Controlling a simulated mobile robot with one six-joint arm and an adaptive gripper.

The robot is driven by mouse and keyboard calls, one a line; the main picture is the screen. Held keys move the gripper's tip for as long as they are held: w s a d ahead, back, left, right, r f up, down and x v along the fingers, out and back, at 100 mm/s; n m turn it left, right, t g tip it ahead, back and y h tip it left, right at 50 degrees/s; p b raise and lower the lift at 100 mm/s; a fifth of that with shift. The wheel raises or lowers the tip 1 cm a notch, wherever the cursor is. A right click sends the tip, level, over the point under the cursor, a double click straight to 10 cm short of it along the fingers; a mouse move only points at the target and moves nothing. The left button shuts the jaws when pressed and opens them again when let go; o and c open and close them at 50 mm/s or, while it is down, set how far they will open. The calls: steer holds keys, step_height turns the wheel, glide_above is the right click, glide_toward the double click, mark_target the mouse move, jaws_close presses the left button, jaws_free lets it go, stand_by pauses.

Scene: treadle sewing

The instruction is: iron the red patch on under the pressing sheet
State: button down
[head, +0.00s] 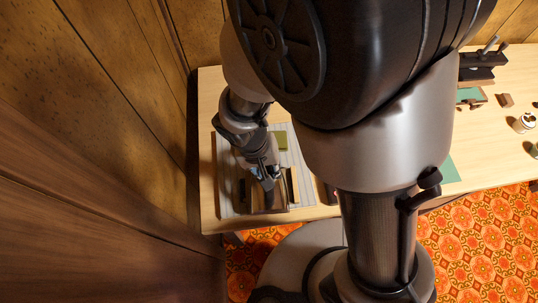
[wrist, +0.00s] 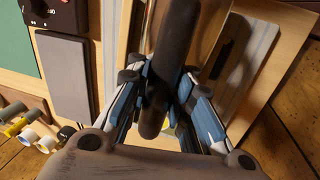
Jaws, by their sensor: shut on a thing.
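My gripper (head: 265,172) is low over the pale striped board (head: 226,180) at the left end of the table. In the wrist view its blue and white fingers (wrist: 158,105) are closed around a dark rounded handle (wrist: 176,42), likely the iron's. A shiny brownish surface (wrist: 208,22) shows beside the handle; I cannot tell whether it is the iron's body or a sheet. I cannot make out the red patch or the pressing sheet in either view; the area under the gripper is hidden.
An olive-green square (head: 282,141) lies near the board's back. In the wrist view, a dark dial box (wrist: 58,14), a grey pad (wrist: 64,75) and several spools (wrist: 30,137) are at left. Wooden wall panels (head: 100,90) stand close to the table's left edge.

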stand_by(0.3)
steer(key=shift+r+p, duration=3.15)
steer(key=shift+r, duration=0.9)
